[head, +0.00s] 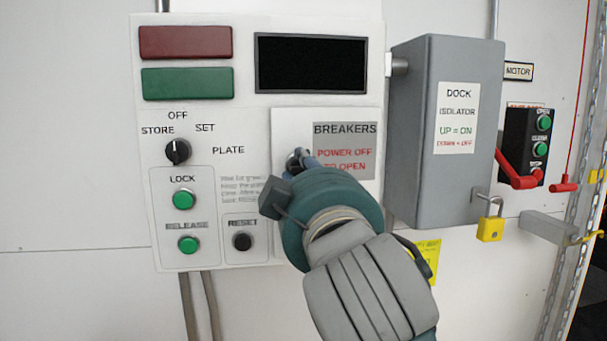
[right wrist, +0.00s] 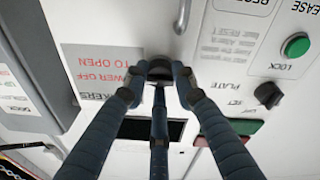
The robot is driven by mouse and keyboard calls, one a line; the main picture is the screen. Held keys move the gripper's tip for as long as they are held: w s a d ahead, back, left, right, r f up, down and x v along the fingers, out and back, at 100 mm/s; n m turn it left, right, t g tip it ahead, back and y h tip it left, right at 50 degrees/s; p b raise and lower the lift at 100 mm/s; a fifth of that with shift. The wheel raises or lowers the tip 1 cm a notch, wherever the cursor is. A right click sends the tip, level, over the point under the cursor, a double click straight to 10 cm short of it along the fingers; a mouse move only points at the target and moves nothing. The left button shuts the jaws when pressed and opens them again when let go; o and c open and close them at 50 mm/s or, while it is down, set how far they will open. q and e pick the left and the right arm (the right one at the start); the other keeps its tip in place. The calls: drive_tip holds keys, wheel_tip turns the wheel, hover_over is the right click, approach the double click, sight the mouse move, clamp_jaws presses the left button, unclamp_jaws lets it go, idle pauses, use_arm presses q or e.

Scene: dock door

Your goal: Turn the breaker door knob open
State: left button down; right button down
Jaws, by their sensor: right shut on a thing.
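The breaker door (head: 290,126) is a white panel on the control box, with a grey label reading "BREAKERS POWER OFF TO OPEN". It looks closed. Its small dark knob (head: 295,158) is at the door's left side, partly hidden by my fingers. In the right wrist view the knob (right wrist: 160,66) shows between the fingertips. My right gripper (head: 304,161) is shut on the knob, reaching in from the lower right. Its dark blue fingers (right wrist: 160,84) surround the knob in the right wrist view. The knob's exact turn angle is hard to tell. My left gripper is not in view.
Left of the door are a black selector (head: 178,151), green lock (head: 183,200) and release (head: 189,244) buttons, and a black reset button (head: 242,241). A grey dock isolator box (head: 425,190) juts out at right, with a red lever (head: 515,172) and yellow padlock (head: 490,229).

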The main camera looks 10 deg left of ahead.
drive_tip(key=c, duration=1.4)
unclamp_jaws()
drive_tip(key=shift+a, duration=0.1)
drive_tip(key=v, duration=1.2)
